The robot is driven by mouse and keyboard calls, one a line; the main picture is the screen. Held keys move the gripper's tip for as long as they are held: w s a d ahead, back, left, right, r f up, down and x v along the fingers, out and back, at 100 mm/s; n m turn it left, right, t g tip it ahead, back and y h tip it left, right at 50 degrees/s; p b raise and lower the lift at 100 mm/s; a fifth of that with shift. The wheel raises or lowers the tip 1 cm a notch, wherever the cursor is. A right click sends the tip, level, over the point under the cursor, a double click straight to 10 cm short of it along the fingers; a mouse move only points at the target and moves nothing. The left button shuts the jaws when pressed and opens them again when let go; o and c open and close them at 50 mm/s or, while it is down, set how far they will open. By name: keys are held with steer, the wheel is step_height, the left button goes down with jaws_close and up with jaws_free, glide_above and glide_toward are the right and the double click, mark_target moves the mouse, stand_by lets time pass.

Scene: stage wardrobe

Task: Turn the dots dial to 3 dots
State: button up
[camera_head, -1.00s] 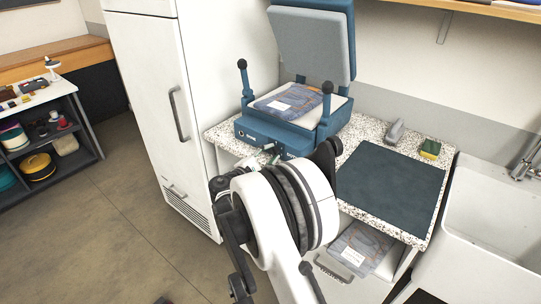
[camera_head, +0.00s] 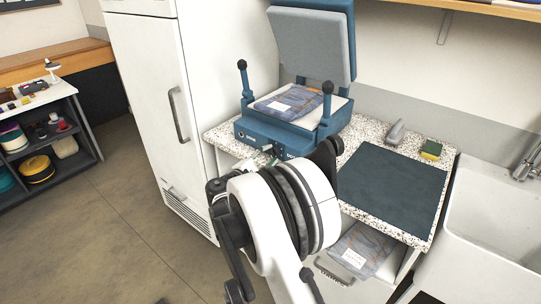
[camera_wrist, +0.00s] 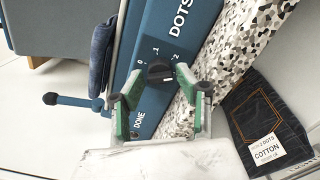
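The dots dial (camera_wrist: 158,72) is a dark knob on a dark plate with marks 0, 1 and 2 showing. It sits on the front of the blue press (camera_wrist: 155,28), near the word DOTS. A pale pointer line on the knob seems to face the lower right, near the 2; the 3 is not visible. My gripper (camera_wrist: 158,76) has its two green fingers apart, one on each side of the knob. I cannot tell whether they touch it. In the head view the blue press (camera_head: 262,134) stands on the speckled counter, and my arm hides the dial and most of my gripper.
A folded garment (camera_head: 286,103) with a white label lies on the press under its raised lid (camera_head: 312,45). A dark mat (camera_head: 390,190), a grey device (camera_head: 395,132) and a sponge (camera_head: 431,149) are on the counter. A tagged dark garment (camera_wrist: 265,125) lies below.

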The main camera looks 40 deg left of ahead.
steer(key=s, duration=1.1)
